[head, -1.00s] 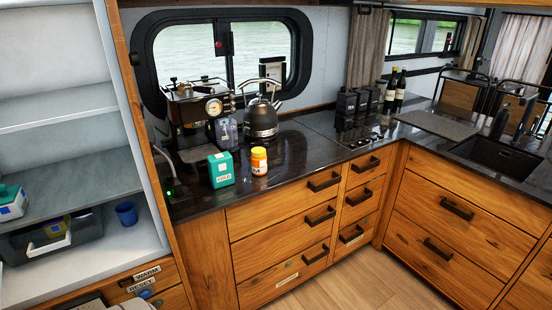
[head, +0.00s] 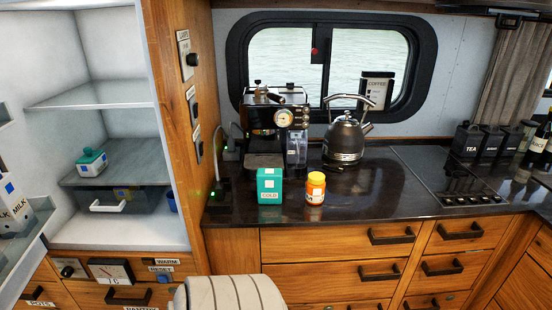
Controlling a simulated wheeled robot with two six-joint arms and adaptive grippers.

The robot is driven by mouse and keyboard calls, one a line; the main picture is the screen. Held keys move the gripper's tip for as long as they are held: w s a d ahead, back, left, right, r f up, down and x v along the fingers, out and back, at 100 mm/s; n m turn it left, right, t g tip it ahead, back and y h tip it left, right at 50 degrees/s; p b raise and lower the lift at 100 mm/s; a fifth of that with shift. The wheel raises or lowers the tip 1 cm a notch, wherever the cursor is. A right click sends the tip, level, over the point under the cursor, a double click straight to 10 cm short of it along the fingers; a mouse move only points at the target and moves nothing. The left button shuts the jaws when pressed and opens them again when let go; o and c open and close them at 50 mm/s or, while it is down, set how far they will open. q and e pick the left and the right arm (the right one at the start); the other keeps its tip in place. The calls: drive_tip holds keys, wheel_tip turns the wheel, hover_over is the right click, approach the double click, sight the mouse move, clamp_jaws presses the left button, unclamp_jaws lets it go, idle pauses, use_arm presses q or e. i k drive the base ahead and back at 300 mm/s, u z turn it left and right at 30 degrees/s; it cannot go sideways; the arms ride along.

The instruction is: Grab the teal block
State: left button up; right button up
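The teal block (head: 269,186) is a box with a white label reading COLD. It stands upright near the front edge of the dark counter (head: 345,206), in front of the espresso machine (head: 272,125). An orange jar with a white label (head: 315,188) stands just to its right, with a small gap between them. Neither of my grippers shows in the head view.
A kettle (head: 346,140) stands behind the jar. A cooktop (head: 445,175) and black canisters (head: 490,141) are to the right. An open shelf cabinet (head: 95,105) is at the left. A striped rounded thing (head: 228,292) is at the bottom. Counter right of the jar is clear.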

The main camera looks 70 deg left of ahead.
sight(269, 181)
drive_tip(key=u, duration=0.6)
drive_tip(key=i, duration=0.85)
drive_tip(key=u, duration=0.8)
